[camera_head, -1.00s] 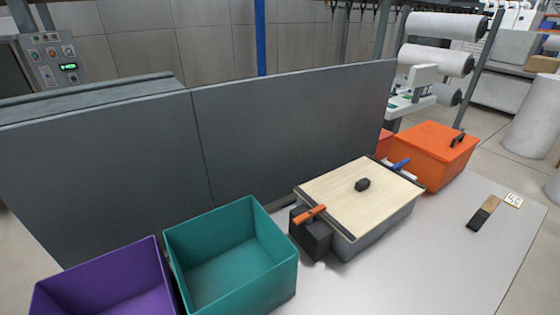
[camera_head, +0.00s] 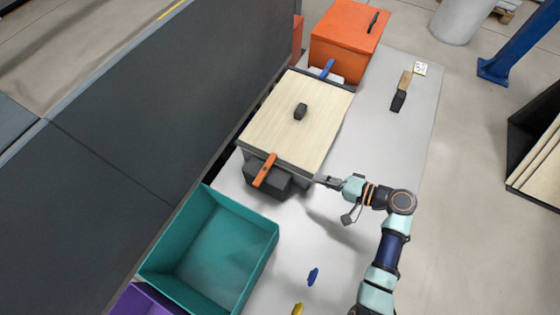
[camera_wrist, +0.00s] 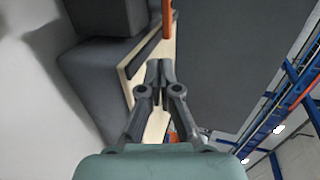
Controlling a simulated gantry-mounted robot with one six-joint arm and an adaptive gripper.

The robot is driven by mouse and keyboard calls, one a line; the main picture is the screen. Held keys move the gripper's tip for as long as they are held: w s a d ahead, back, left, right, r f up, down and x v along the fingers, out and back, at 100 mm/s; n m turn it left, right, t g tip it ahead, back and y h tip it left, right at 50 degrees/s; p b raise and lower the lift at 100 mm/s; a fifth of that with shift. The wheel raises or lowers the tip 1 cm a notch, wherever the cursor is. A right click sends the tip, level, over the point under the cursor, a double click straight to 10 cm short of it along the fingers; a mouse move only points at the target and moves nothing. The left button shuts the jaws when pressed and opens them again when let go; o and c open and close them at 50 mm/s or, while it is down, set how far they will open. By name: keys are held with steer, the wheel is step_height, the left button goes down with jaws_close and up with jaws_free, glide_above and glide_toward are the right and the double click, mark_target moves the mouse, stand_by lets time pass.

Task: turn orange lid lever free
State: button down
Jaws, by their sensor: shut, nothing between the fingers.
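The orange lid lever (camera_head: 265,170) sits at the near edge of the wooden lid (camera_head: 306,118), above a dark grey block (camera_head: 268,184) on the box's near side. Its tip also shows at the top of the wrist view (camera_wrist: 167,18). A blue lever (camera_head: 327,69) is at the lid's far end. My gripper (camera_head: 322,181) is shut and empty, just right of the lid's near right corner and apart from the orange lever. In the wrist view my fingers (camera_wrist: 159,66) are together in front of the lid's edge.
A teal bin (camera_head: 215,255) and a purple bin (camera_head: 140,302) stand at the near left. An orange box (camera_head: 345,45) is behind the lidded box. A brush (camera_head: 401,92) lies to the right. A dark partition (camera_head: 150,110) runs along the left. Blue and yellow pieces (camera_head: 313,276) lie near the front.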

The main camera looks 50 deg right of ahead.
mark_target(273, 162)
steer(key=x, duration=0.9)
steer(key=r+x, duration=0.1)
steer(key=x, duration=0.3)
steer(key=shift+w+a+f, duration=0.1)
steer(key=shift+w, duration=0.4)
